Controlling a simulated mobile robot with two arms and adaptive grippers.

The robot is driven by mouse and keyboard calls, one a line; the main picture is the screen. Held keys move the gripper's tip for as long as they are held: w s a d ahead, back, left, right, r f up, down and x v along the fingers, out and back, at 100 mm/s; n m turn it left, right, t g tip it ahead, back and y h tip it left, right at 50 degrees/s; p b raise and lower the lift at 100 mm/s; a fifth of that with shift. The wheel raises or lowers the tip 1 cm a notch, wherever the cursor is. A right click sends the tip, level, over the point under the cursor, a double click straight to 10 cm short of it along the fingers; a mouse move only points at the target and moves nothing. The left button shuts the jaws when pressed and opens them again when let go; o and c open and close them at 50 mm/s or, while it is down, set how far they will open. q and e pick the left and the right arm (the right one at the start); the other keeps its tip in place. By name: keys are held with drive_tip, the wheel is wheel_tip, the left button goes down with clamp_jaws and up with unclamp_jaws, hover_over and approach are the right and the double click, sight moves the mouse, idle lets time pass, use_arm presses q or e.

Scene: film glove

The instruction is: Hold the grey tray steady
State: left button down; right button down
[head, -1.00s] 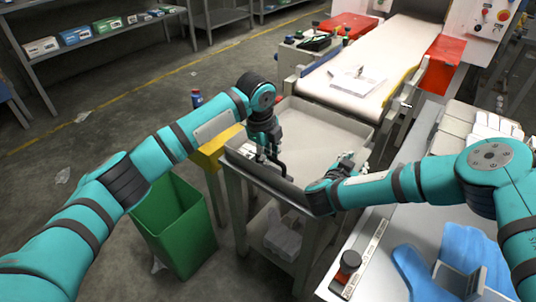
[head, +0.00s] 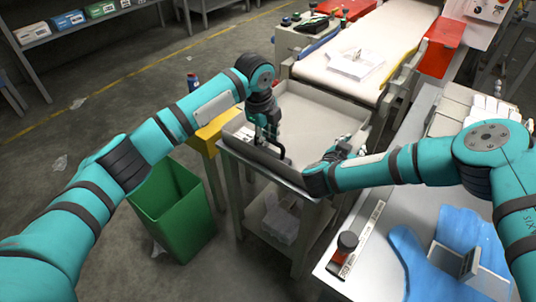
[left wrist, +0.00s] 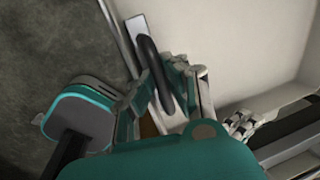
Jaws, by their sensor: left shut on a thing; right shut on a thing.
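A green bin (head: 176,212) stands left of the stand. The conveyor (head: 368,42) with papers lies behind the tray. At right, a bench (head: 385,222) holds blue gloves (head: 460,240), a red and black device and white gloves. Shelves stand at upper left.

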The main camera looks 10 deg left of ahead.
use_arm(q)
drive_tip(key=shift+w+d+r, duration=0.1)
drive_tip(key=shift+w+d, duration=0.35)
drive_tip(key=shift+w, duration=0.3)
drive_tip(key=shift+w+d, duration=0.4)
drive_tip(key=shift+w, duration=0.35)
drive_tip(key=shift+w+d+r, duration=0.1)
drive_tip(key=shift+w+d, duration=0.35)
drive_tip(key=shift+w, duration=0.3)
use_arm(e)
drive_tip(key=shift+f, duration=0.1)
idle(2.6)
idle(0.5)
use_arm(q)
drive_tip(key=c, duration=1.3)
unclamp_jaws()
drive_tip(key=shift+f, duration=0.1)
drive_tip(key=shift+c, duration=0.2)
use_arm(e)
drive_tip(key=shift+s, duration=0.1)
use_arm(q)
wheel_tip(320, 180, up, 12)
drive_tip(key=s+a, duration=0.1)
drive_tip(key=s, duration=0.1)
drive_tip(key=shift+a+f, duration=0.15)
use_arm(e)
drive_tip(key=c, duration=0.8)
unclamp_jaws()
